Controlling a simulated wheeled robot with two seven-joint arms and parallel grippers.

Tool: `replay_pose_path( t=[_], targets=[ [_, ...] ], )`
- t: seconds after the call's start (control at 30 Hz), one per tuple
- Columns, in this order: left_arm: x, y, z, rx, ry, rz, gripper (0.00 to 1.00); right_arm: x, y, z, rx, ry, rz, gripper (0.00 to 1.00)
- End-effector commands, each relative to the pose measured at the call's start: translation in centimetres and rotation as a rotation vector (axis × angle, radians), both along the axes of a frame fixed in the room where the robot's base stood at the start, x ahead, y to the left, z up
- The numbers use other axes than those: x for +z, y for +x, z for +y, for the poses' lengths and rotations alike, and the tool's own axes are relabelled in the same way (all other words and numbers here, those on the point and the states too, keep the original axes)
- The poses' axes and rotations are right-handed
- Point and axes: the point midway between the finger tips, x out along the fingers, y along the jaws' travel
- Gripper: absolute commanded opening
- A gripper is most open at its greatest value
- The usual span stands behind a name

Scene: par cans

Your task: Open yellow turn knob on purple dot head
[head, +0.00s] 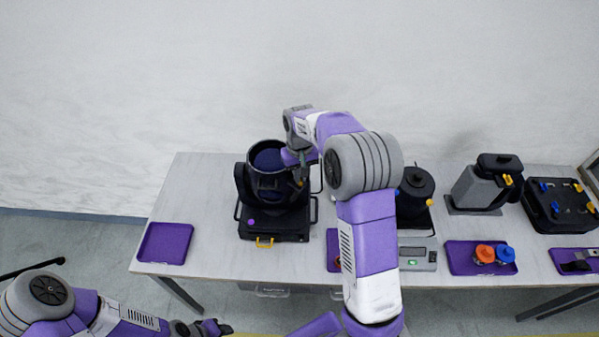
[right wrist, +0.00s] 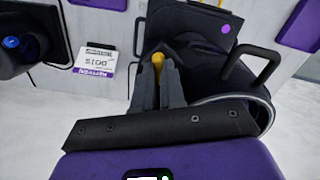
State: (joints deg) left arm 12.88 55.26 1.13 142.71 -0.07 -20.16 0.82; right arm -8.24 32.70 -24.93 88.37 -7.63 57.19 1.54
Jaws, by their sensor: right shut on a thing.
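The purple dot head (head: 267,190) is a black par can with an open round top on a black base, left of the table's middle. Its purple dot (head: 251,222) shows on the base front, and also in the right wrist view (right wrist: 226,28). My right gripper (head: 301,170) reaches its right side. In the right wrist view the fingers (right wrist: 159,72) are shut on the yellow turn knob (right wrist: 158,60), whose top shows between them. In the head view the knob is mostly hidden by my gripper. My left gripper (head: 217,327) is low at the left, away from the table, its jaws unclear.
A second black head (head: 416,188) stands to the right, partly behind my right arm. Farther right are a grey-black fixture (head: 480,187) and a black case (head: 560,205). Purple trays (head: 165,243) lie along the front. A labelled card (right wrist: 93,68) lies beside the head.

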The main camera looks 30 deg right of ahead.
Motion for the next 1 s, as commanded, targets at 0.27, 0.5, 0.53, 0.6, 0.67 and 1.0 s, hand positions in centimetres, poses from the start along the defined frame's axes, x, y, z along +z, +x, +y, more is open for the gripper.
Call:
replay_pose_path(
  t=[0.27, 0.5, 0.53, 0.6, 0.67, 1.0],
  targets=[
    [0.8, 0.0, 0.0, 0.0, 0.0, 0.0, 0.43, 0.2, 0.0, -0.1, -0.263, -0.001, 0.0, 0.0],
    [1.5, 0.0, 0.0, 0.0, 0.0, 0.0, 0.43, 0.2, 0.0, 0.0, -0.489, -0.002, 0.0, 0.0],
    [1.6, 0.0, 0.0, 0.0, 0.0, 0.0, 0.43, 0.2, 0.0, -0.1, -0.517, -0.002, 0.0, 0.0],
    [1.8, 0.0, 0.0, 0.0, 0.0, 0.0, 0.43, 0.2, 0.0, 0.0, -0.582, -0.001, 0.0, 0.0],
    [1.9, 0.0, 0.0, 0.0, 0.0, 0.0, 0.43, 0.3, 0.0, 0.0, -0.636, -0.001, 0.0, 0.0],
    [2.7, 0.0, 0.0, 0.0, 0.0, 0.0, 0.43, 0.2, 0.0, 0.0, -0.877, -0.002, -0.002, 0.0]
  ],
)
